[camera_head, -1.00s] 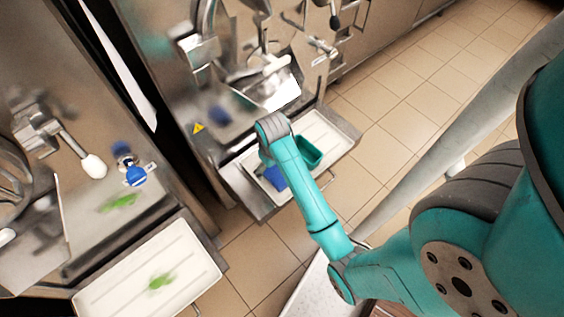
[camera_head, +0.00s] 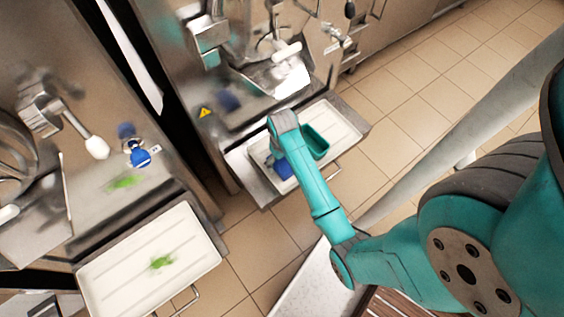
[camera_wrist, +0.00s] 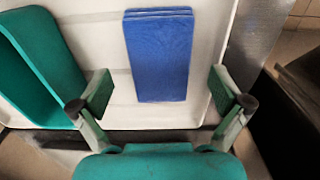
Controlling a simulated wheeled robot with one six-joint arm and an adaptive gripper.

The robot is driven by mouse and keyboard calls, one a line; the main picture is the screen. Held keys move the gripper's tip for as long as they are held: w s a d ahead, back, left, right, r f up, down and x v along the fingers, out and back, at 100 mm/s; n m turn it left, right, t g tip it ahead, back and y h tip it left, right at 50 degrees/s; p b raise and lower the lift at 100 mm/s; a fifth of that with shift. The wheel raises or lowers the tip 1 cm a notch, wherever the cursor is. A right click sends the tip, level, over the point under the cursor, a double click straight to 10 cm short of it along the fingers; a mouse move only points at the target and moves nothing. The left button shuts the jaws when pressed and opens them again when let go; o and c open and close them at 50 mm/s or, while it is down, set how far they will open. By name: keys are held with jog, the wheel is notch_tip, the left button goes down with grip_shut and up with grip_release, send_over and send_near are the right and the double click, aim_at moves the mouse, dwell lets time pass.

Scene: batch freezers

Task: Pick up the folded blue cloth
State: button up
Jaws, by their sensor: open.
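The folded blue cloth (camera_wrist: 158,58) lies flat on the white tray (camera_wrist: 100,72) in the wrist view. It is a neat rectangle with layered folds at its far edge. My gripper (camera_wrist: 157,92) is open, with one finger to the left and one to the right of the cloth's near end, apart from it. In the head view the cloth (camera_head: 284,169) shows beside my arm on the white tray (camera_head: 340,120), partly hidden by the arm. My gripper's fingers are hidden there.
A green tub (camera_head: 314,142) stands on the same tray; it also shows left of the cloth in the wrist view (camera_wrist: 42,62). A second white tray (camera_head: 190,245) with a green smear sits at the left freezer (camera_head: 60,130). Tiled floor is open at right.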

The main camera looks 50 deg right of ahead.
aim_at(282, 163)
jog(key=shift+f, duration=0.95)
jog(key=c, duration=1.2)
jog(key=shift+r, duration=0.15)
notch_tip(282, 163, up, 10)
jog(key=shift+f, duration=0.1)
